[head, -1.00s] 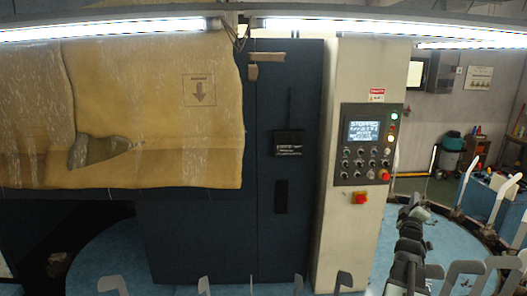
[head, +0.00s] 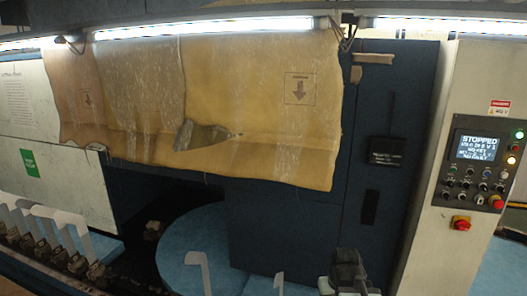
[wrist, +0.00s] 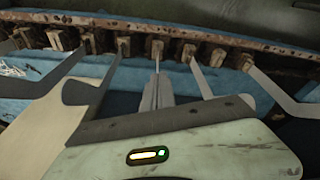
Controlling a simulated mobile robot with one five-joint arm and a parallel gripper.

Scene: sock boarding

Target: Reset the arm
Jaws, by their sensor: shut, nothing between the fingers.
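In the wrist view my gripper (wrist: 157,88) is shut, its two grey fingers together with nothing between them. It points at a row of board holders. In the head view a dark part of my arm shows at the bottom, right of centre; the gripper itself cannot be made out there.
The machine's control panel (head: 480,160) reads STOPPED. A torn yellow curtain (head: 250,120) hangs over the machine's front. A row of white boards (head: 65,230) stands at the lower left. A round blue table (head: 205,240) lies below the curtain. The wrist view shows several wooden blocks (wrist: 123,46).

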